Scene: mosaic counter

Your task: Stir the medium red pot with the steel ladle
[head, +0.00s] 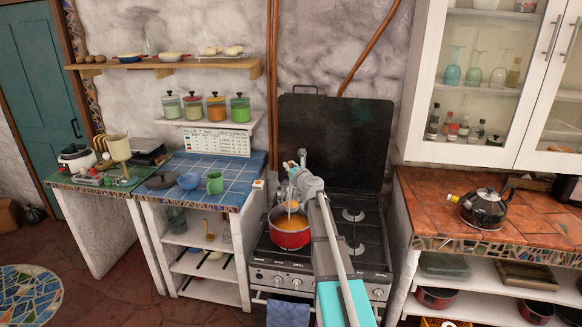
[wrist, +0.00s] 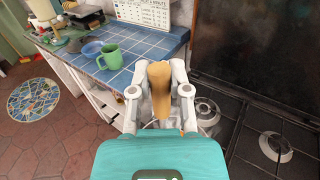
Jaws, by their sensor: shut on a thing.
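The red pot (head: 290,239) stands on the front left of the stove and holds orange liquid. My gripper (head: 292,176) is above the pot, and the thin ladle (head: 291,205) reaches from it down toward the liquid. The ladle's bowl is hidden, so I cannot tell how deep it sits. In the wrist view, my gripper (wrist: 160,76) is shut on the ladle's tan handle (wrist: 160,92), with a finger on each side. The pot does not show in the wrist view.
The stove (head: 360,245) has a raised dark lid behind it. The blue-tiled counter (head: 235,165) to the left holds a green mug (head: 215,183) and a blue bowl (head: 190,180). A dark kettle (head: 484,208) stands on the orange-tiled counter (head: 430,200) at right.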

